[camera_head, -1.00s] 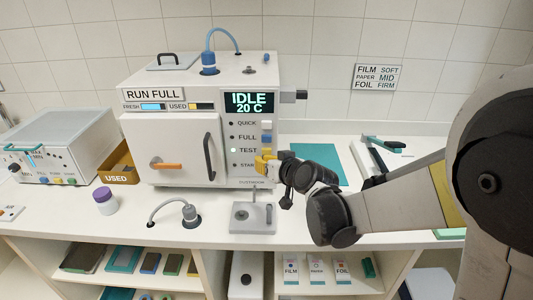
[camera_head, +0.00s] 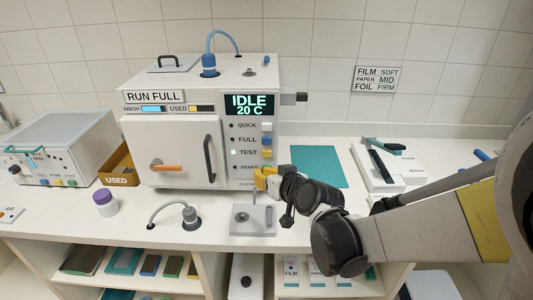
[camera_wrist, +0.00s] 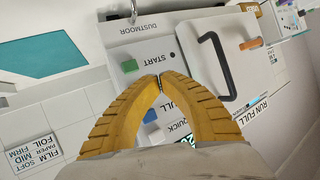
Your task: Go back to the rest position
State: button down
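My gripper (camera_head: 262,180) is at the lower right of the autoclave-like machine (camera_head: 165,155), in front of its button panel near the START label. In the wrist view, its yellow fingers (camera_wrist: 159,82) meet at the tips with nothing visible between them. The START label and a green button (camera_wrist: 129,65) show just beyond the tips, and a blue button (camera_wrist: 150,115) lies partly behind the fingers. The machine's display (camera_head: 249,104) reads IDLE 20 C, and a light beside TEST is lit. The machine's door (camera_head: 180,150) is shut. Whether the fingertips touch the panel is unclear.
A teal mat (camera_head: 320,166) and a paper trimmer (camera_head: 385,165) lie to the right on the counter. A grey plate device (camera_head: 253,220) stands below my gripper. A purple-capped jar (camera_head: 105,204) and a USED bin (camera_head: 118,165) are at left. Shelves are below.

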jog(key=s+d+m+g+h, duration=0.1)
jog(key=s+d+g+h, duration=0.1)
jog(key=s+d, duration=0.7)
jog(key=s+d+m+g+h, duration=0.2)
jog(key=s+d+h, duration=0.2)
jog(key=s+d, duration=0.6)
jog(key=s, duration=0.6)
jog(key=shift+d+r+g, duration=0.2)
jog(key=shift+g, duration=0.2)
